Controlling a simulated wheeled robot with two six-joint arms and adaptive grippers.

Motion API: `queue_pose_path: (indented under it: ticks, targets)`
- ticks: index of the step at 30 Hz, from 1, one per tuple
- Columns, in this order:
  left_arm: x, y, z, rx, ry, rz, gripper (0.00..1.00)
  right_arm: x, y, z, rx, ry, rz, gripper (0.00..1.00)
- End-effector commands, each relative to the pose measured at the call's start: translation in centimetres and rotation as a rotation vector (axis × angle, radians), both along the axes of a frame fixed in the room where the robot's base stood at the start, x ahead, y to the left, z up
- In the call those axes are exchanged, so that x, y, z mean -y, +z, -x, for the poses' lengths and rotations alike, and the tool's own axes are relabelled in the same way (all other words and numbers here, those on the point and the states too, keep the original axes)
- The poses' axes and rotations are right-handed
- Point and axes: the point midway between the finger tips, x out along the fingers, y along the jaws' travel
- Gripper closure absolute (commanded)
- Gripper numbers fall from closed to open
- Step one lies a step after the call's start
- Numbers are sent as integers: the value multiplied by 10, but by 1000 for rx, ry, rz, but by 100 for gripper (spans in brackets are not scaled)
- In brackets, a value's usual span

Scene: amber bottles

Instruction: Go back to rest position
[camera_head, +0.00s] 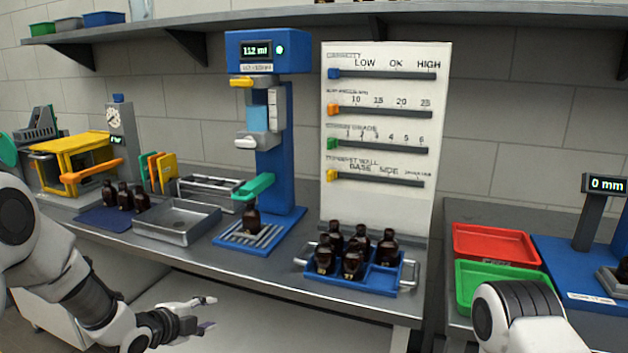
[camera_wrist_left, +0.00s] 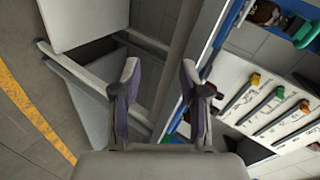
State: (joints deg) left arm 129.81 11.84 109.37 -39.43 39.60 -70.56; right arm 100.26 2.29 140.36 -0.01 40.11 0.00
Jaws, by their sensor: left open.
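My left gripper (camera_head: 207,314) is open and empty in the head view, low in front of the bench's front edge. In the left wrist view its two fingers (camera_wrist_left: 158,85) stand apart with nothing between them. My right arm shows at the lower right of the head view; its gripper is out of the picture. An amber bottle (camera_head: 251,218) stands on the base of the blue test stand (camera_head: 289,150). Several amber bottles stand in the blue tray (camera_head: 408,283), and more stand on a dark blue mat (camera_head: 92,216) at the left.
A metal tray (camera_head: 176,237) lies left of the stand. A slider board (camera_head: 385,215) stands behind the blue tray. A red tray (camera_head: 495,245) and a green tray (camera_head: 497,290) lie on the right bench. The floor in front of the bench looks clear.

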Motion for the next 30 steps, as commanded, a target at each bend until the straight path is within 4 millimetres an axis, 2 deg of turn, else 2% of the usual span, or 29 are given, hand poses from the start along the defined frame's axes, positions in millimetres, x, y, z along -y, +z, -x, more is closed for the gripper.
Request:
queue_pose_path:
  ticks: [1,3,5,6,8,9,11,12,13,15,16,18,21,30]
  targets:
    - [5,-39,23,-101,21,20,56,0,5,0,0,0,0,61]
    - [11,-92,62,-250,76,60,56,0,8,0,0,0,0,61]
    - [15,-132,99,-381,143,100,56,0,11,0,0,0,0,61]
    - [16,-157,127,-470,195,126,56,0,13,0,0,0,0,61]
    - [18,-189,172,-607,295,165,56,0,15,0,0,0,0,61]
    - [18,-207,204,-697,373,191,56,0,17,0,0,0,0,61]
    - [17,-229,255,-832,514,226,56,0,19,0,0,0,0,61]
    - [15,-239,290,-918,625,249,56,0,21,0,0,0,0,61]
    - [12,-245,317,-978,723,265,56,0,22,0,0,0,0,61]
    - [4,-247,374,-1089,1001,311,56,0,23,0,0,0,0,61]
    - [-1,-242,391,-1108,1148,345,56,0,23,0,0,0,0,61]
    - [-12,-235,409,-1099,1416,434,56,0,21,0,0,0,0,61]
    - [-17,-235,409,-1064,1594,531,56,0,21,0,0,0,0,61]
    - [-16,-235,407,-1059,1634,565,56,0,21,0,0,0,0,61]
